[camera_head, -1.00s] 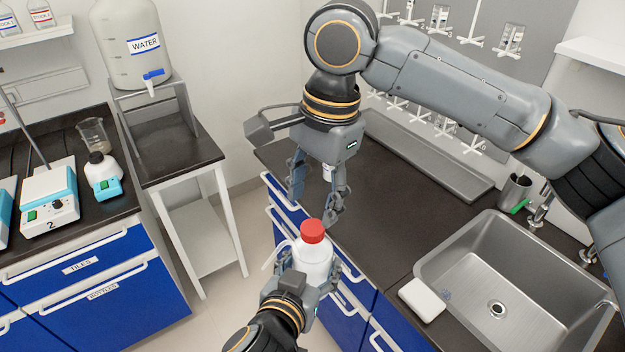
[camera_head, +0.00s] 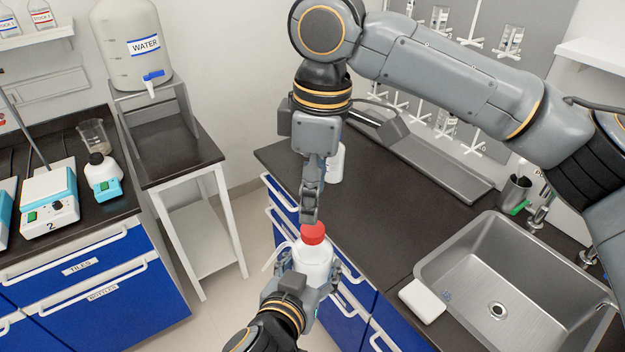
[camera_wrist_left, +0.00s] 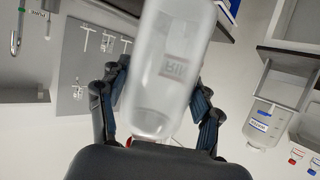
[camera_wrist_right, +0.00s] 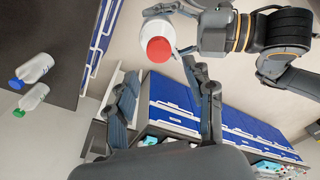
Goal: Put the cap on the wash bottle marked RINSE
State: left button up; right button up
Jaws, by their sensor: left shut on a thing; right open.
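My left gripper (camera_head: 308,272) is shut on the translucent wash bottle (camera_head: 316,258) and holds it upright in front of the bench. The bottle has a side tube, and in the left wrist view (camera_wrist_left: 165,75) its label is partly readable, starting "RI". A red cap (camera_head: 313,233) sits on top of the bottle; I cannot tell how tightly it is seated. My right gripper (camera_head: 309,218) is open and empty, just above the cap, its fingers seen edge-on. In the right wrist view the red cap (camera_wrist_right: 160,49) lies ahead, beyond the fingertips.
A white bottle (camera_head: 337,163) stands on the dark bench behind my right gripper. Blue-capped (camera_wrist_right: 35,68) and green-capped (camera_wrist_right: 32,97) bottles show in the right wrist view. A sink (camera_head: 500,290) and white block (camera_head: 422,300) are at right. The WATER carboy (camera_head: 130,50) stands at left.

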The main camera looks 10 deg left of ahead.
aim_at(312, 228)
jog(key=n, duration=0.6)
jog(key=shift+r+n, duration=0.2)
jog(key=shift+n, duration=0.1)
jog(key=n, duration=0.6)
jog(key=shift+r, duration=0.15)
jog(key=n, duration=0.6)
jog(key=shift+r+n+h, duration=0.2)
jog(key=shift+n+h, duration=0.1)
jog(key=n, duration=0.3)
jog(key=shift+r+n, duration=0.1)
jog(key=shift+n, duration=0.2)
jog(key=n, duration=0.4)
jog(key=shift+r, duration=0.1)
jog(key=shift+f, duration=4.05)
